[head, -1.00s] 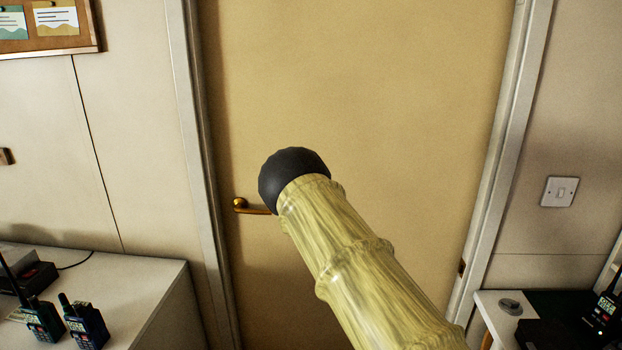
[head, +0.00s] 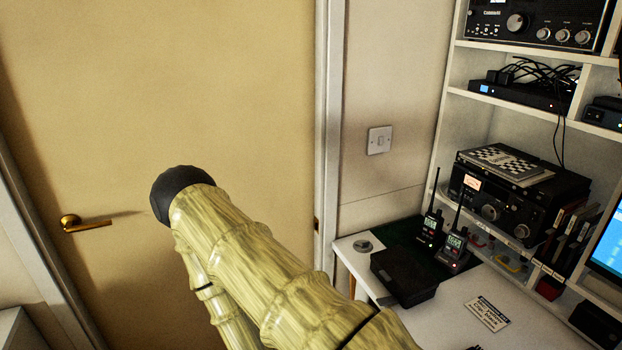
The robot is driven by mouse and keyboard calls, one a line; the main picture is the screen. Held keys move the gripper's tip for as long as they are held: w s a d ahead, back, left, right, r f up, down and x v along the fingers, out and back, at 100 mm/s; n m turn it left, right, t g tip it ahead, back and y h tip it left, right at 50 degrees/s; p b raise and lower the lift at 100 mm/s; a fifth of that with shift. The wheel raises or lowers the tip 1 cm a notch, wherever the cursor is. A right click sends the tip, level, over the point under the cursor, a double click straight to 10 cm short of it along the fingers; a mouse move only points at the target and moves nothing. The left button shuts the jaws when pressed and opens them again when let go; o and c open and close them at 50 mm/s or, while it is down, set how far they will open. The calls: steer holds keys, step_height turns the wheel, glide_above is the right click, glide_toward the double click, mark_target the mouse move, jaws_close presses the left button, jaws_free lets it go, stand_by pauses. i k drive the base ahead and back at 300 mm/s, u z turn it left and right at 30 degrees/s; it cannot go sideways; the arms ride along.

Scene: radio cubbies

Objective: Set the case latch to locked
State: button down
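A flat black case (head: 403,276) lies on the white desk at the lower right of the head view. It looks closed. Its latch is too small and dark to make out, so its setting cannot be told. My arm, with a pale bamboo-like surface and a dark rounded part, crosses the lower middle of the view, left of the case. My gripper is not in view.
The white desk (head: 455,310) also holds two handheld radios (head: 453,247), a small grey disc and a printed card (head: 487,315). Shelves (head: 512,105) with radio equipment rise behind it. A closed door (head: 170,80) with a brass handle (head: 85,223) fills the left.

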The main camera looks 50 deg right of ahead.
mark_target(390, 301)
steer(key=z, duration=1.9)
steer(key=k, duration=0.35)
steer(key=u, duration=0.5)
